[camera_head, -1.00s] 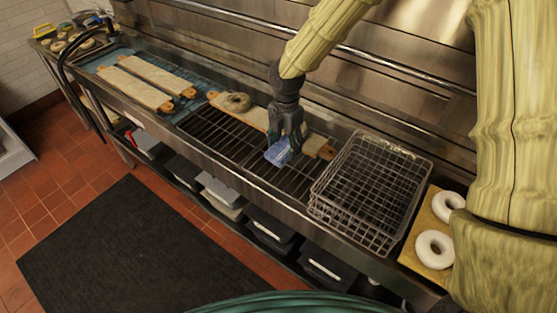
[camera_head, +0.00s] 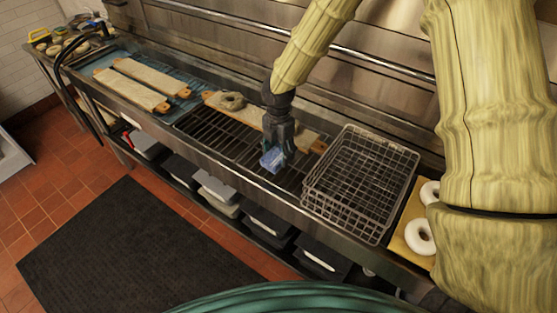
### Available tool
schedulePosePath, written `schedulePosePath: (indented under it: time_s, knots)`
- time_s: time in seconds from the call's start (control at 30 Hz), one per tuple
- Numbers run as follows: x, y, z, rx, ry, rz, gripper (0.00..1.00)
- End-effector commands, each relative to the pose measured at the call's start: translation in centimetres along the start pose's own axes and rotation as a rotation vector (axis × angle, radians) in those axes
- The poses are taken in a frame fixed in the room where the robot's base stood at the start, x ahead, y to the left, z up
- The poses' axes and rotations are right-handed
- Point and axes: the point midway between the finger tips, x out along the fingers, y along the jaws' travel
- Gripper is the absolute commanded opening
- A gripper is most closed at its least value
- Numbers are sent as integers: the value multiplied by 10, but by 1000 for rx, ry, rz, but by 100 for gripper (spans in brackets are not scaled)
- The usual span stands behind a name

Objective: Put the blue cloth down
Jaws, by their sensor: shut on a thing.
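The blue cloth (camera_head: 271,160) is a small bunched piece in my gripper (camera_head: 275,151). My gripper is shut on it and points down over the dark metal grate (camera_head: 216,133) of the long counter. The cloth is low over the grate, near its front side; I cannot tell whether it touches the bars. My gripper hides part of the cloth and part of a wooden board (camera_head: 307,137) behind it.
A wire basket (camera_head: 362,181) stands close to the right of my gripper. A bagel (camera_head: 232,101) lies on the wooden board behind. Two more boards (camera_head: 140,85) lie at the left. White rings (camera_head: 420,237) rest on a board at the right. Bare grate lies left of my gripper.

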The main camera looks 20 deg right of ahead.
Motion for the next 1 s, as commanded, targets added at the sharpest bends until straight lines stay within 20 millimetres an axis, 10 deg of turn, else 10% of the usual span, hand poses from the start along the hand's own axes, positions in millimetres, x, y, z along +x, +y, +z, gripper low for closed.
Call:
schedulePosePath:
  time_s: [0.93,0.97,1.0]
  knots:
    - [52,0,-1,-1,2,-2,20]
    - [53,0,-1,-1,2,-2,61]
    - [52,0,-1,-1,2,-2,69]
